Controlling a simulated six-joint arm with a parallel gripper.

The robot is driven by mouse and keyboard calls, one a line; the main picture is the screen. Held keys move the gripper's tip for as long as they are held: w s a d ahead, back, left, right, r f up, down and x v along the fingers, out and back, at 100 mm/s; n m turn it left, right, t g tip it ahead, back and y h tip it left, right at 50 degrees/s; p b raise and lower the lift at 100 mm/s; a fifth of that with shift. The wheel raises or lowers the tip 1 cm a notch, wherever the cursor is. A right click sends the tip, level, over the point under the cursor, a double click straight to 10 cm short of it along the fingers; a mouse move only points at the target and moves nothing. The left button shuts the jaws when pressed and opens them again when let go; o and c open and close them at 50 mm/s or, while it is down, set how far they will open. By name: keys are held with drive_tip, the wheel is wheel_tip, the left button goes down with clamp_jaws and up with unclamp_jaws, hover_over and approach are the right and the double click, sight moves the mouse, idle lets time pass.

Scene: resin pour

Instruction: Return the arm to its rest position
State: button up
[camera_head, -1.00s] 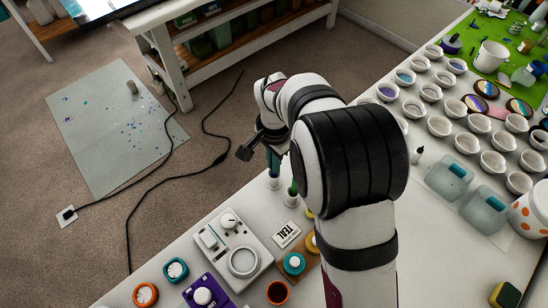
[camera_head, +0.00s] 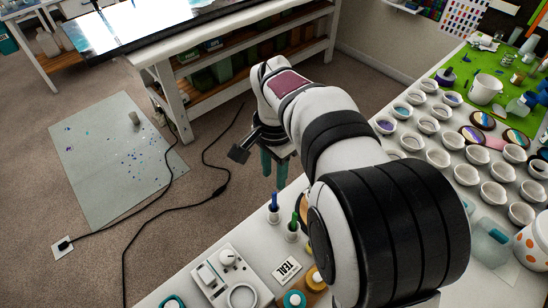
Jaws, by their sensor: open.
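My arm, white with black bands, reaches from the lower right over the white table (camera_head: 203,259) toward the upper left. My gripper (camera_head: 273,176) points down at the table's far left edge. Its two teal fingers are apart, and no object shows between them. Just below it on the table, a blue-topped bottle (camera_head: 273,202) and a green-topped bottle (camera_head: 292,228) stand upright, apart from the fingers.
Several white cups (camera_head: 438,158) fill the right side. A black cable (camera_head: 148,234) runs over the carpet. A shelved bench (camera_head: 222,68) stands behind.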

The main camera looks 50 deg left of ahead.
wheel_tip(320, 180, up, 6)
drive_tip(key=w+d+r+m, duration=0.1)
drive_tip(key=d+r, duration=0.1)
drive_tip(key=d, duration=1)
drive_tip(key=w+d+r+m, duration=0.1)
drive_tip(key=d+m, duration=0.1)
drive_tip(key=d, duration=0.9)
drive_tip(key=s+d+f+m+y, duration=0.1)
drive_tip(key=s+d+f, duration=0.4)
drive_tip(key=s+d, duration=0.6)
drive_tip(key=shift+s+d+f+m+y, duration=0.15)
drive_tip(key=shift+s+d+m+y, duration=0.2)
drive_tip(key=shift+d+m, duration=0.45)
